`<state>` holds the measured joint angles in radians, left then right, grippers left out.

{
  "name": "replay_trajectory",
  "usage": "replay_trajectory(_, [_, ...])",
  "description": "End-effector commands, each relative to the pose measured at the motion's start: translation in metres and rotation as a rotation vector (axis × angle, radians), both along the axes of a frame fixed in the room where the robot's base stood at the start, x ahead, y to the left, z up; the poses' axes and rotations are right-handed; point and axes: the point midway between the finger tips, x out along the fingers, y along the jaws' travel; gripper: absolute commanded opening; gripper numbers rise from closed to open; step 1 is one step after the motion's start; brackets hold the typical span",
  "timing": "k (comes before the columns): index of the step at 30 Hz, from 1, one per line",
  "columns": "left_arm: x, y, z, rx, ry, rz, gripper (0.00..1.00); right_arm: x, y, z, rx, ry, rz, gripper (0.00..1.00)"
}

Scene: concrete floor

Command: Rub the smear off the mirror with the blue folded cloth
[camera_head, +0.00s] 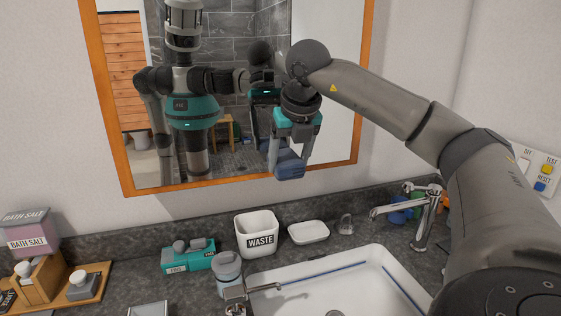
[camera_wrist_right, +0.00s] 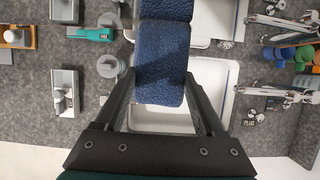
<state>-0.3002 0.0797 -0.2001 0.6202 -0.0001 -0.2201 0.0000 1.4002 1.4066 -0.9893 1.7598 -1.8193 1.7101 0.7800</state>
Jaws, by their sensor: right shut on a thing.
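The mirror (camera_head: 338,120) hangs on the wall in an orange wooden frame and reflects my own body and a tiled room. My right gripper (camera_head: 288,158) points down in front of its lower right part. It is shut on the blue folded cloth (camera_head: 287,171), which hangs near the lower frame edge. In the right wrist view the cloth (camera_wrist_right: 160,75) sits between the two dark fingers. I cannot tell whether the cloth touches the glass. I can make out no smear; my arm and gripper cover part of the glass. My left gripper shows only as part of the reflection, if at all.
Below are a white sink (camera_head: 385,270), a tap (camera_head: 415,210), a WASTE bin (camera_head: 257,234), a soap dish (camera_head: 308,232), a teal box (camera_head: 190,257) and a lidded jar (camera_head: 228,272). A wooden tray (camera_head: 92,290) is at left. A button panel (camera_head: 536,170) is on the right wall.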

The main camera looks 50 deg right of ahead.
Motion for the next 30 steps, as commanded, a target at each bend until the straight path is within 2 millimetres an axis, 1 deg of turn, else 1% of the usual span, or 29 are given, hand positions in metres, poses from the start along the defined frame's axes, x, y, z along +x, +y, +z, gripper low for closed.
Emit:
replay_trajectory(8, [0.000, 0.000, -0.001, 0.000, 0.000, 0.000, 0.00, -0.004, -0.008, 0.000, 0.001, -0.002, -0.002, 0.27])
replay_trajectory(18, [0.000, 0.000, -0.004, 0.000, 0.000, 0.000, 0.00, -0.014, -0.027, 0.000, 0.001, -0.003, -0.002, 0.27])
replay_trajectory(25, [0.000, 0.000, -0.001, 0.000, 0.000, 0.000, 0.00, -0.014, -0.026, 0.001, 0.000, -0.002, -0.001, 0.27])
replay_trajectory(30, [0.000, 0.000, 0.001, 0.000, 0.000, 0.000, 0.00, -0.010, -0.019, 0.001, 0.001, -0.002, 0.004, 0.27])
